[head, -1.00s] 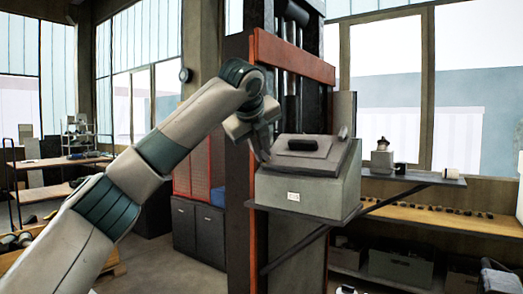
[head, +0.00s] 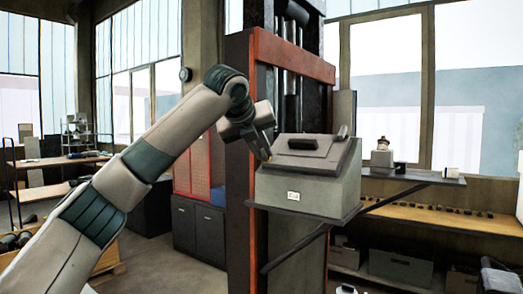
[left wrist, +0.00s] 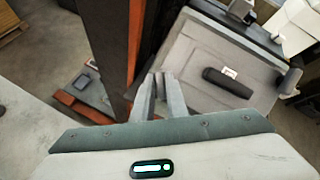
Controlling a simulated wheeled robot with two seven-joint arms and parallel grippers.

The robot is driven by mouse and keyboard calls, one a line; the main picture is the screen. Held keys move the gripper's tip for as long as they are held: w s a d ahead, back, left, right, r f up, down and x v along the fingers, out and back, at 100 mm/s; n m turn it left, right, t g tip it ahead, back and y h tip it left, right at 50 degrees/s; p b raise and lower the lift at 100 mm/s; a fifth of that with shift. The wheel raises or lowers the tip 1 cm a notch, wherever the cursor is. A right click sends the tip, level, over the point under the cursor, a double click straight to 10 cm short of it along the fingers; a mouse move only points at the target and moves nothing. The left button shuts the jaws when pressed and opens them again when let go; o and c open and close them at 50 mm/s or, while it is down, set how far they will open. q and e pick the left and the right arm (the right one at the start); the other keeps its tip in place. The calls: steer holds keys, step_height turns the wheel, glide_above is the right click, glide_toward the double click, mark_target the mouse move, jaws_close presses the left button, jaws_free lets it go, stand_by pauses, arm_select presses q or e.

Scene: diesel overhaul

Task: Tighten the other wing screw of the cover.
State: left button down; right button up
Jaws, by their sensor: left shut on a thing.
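The cover (head: 318,158) is a sloped grey lid on a light grey box (head: 310,188), with a dark handle (head: 305,145) on top. The cover also shows in the left wrist view (left wrist: 195,72), right of my fingers. A wing screw (head: 343,131) stands at its upper right edge. My left gripper (head: 268,156) is at the cover's left edge, its fingers pointing down. It is shut on the wing screw there, which the fingers almost wholly hide. In the left wrist view the gripper (left wrist: 160,78) shows its two fingertips close together. My right gripper is not in view.
The box sits on a dark bracket shelf (head: 300,210) on a dark column with an orange frame (head: 258,110), close beside my left gripper. A side shelf (head: 415,176) at right holds small parts. A workbench with crates below stands behind. Open floor lies at left.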

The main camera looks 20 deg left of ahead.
arm_select(q)
steer(key=m+h, duration=0.1)
steer(key=m, duration=0.4)
steer(key=shift+h, duration=0.4)
steer(key=shift+m+h, duration=0.4)
steer(key=shift+m, duration=0.6)
steer(key=c, duration=2.1)
jaws_free()
steer(key=shift+m, duration=0.4)
steer(key=o, duration=0.5)
steer(key=shift+c, duration=0.2)
